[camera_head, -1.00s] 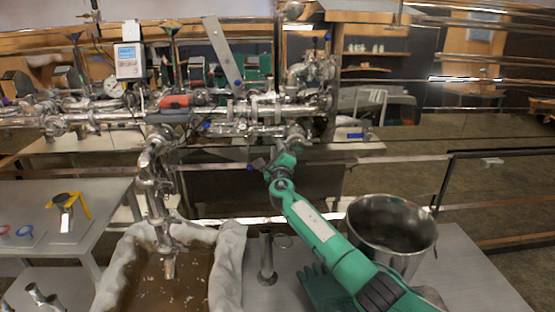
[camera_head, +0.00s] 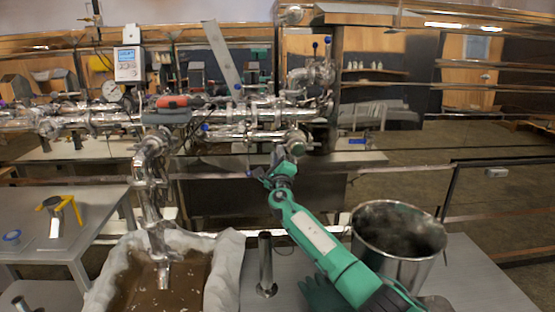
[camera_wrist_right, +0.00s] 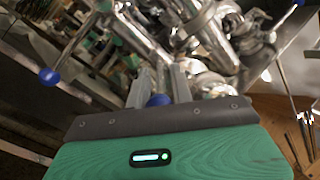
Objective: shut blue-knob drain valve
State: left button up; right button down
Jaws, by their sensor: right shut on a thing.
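In the head view my right gripper (camera_head: 281,157) reaches up to the pipework, just below a steel valve fitting (camera_head: 296,142). In the right wrist view its two grey fingers (camera_wrist_right: 160,88) stand close together with a blue knob (camera_wrist_right: 157,100) between them, and they are shut on it. The lever behind this knob is mostly hidden by the fingers. A second blue knob (camera_wrist_right: 48,76) on a metal lever is to the left, apart from the fingers. In the head view a blue knob (camera_head: 205,127) shows on the pipes farther left. My left gripper is not in view.
A steel pail (camera_head: 398,240) stands on the table beside my right arm. A cloth-lined tub of brown liquid (camera_head: 225,268) sits under the down pipe, with an upright steel tube (camera_head: 265,262) to its right. A red-and-grey tool (camera_head: 170,103) lies on the pipes.

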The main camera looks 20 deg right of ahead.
jog(key=c, duration=1.3)
grip_release()
jog(key=shift+o, duration=0.2)
jog(key=shift+f, duration=0.1)
jog(key=shift+s+a+f, duration=0.1)
jog(key=shift+s, duration=0.2)
jog(key=v, duration=0.3)
jog(key=shift+s+f+p, duration=0.1)
jog(key=shift+s+p, duration=0.2)
jog(key=shift+p, duration=0.1)
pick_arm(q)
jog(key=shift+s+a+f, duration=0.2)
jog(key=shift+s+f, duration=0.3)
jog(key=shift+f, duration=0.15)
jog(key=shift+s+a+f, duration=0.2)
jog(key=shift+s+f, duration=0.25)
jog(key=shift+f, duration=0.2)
pick_arm(e)
jog(key=v, duration=0.9)
jog(key=shift+s, duration=0.25)
